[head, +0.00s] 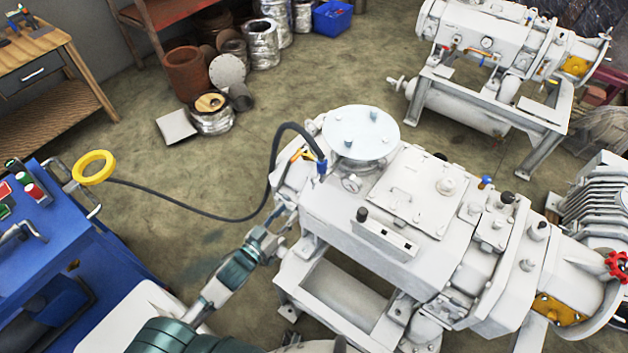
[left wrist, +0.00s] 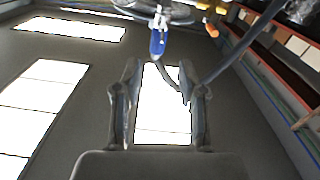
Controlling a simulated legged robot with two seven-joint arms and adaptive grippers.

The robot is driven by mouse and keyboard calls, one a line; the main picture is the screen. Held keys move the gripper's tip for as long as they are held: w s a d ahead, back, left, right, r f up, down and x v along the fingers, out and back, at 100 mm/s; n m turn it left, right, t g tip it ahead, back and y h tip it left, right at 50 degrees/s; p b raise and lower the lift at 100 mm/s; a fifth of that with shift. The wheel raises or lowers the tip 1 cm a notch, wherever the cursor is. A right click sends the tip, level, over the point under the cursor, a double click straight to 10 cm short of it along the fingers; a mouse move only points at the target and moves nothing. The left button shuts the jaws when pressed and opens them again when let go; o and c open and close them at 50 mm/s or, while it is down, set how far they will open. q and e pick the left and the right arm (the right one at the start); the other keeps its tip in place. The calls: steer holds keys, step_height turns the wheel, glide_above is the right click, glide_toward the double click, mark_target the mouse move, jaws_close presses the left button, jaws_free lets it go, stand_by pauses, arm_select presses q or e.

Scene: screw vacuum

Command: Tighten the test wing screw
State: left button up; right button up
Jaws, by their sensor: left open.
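A large white vacuum pump (head: 340,205) stands in the middle of the head view. At its left end, a small blue fitting (head: 321,167) and an orange part (head: 300,155) sit beside the hose. I cannot tell for sure which small part is the test wing screw. My left gripper (head: 276,238) is at the pump's lower left end, below these parts. In the left wrist view my left gripper (left wrist: 164,82) is open with nothing between its fingers. The blue fitting (left wrist: 157,42) is above and beyond the fingertips, and an orange tip (left wrist: 210,26) is to its right. My right gripper is not seen.
A dark hose (head: 190,207) runs from the pump to a yellow ring (head: 93,167) by a blue cabinet (head: 75,250). A second pump (head: 500,60) stands at the back right. Pots and cans (head: 215,75) stand at the back. The floor left of the pump is mostly clear.

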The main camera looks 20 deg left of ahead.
mark_target(312, 186)
arm_select(q)
steer(key=x, duration=1.2)
steer(key=shift+w+f, duration=0.15)
steer(key=shift+w, duration=0.1)
steer(key=shift+w+d, duration=0.25)
steer(key=shift+w, duration=0.2)
steer(key=shift+a, duration=0.1)
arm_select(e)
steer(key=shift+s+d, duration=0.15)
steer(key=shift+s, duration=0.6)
arm_select(q)
steer(key=shift+a, duration=0.1)
steer(key=shift+a, duration=0.15)
steer(key=c, duration=0.8)
jaws_close()
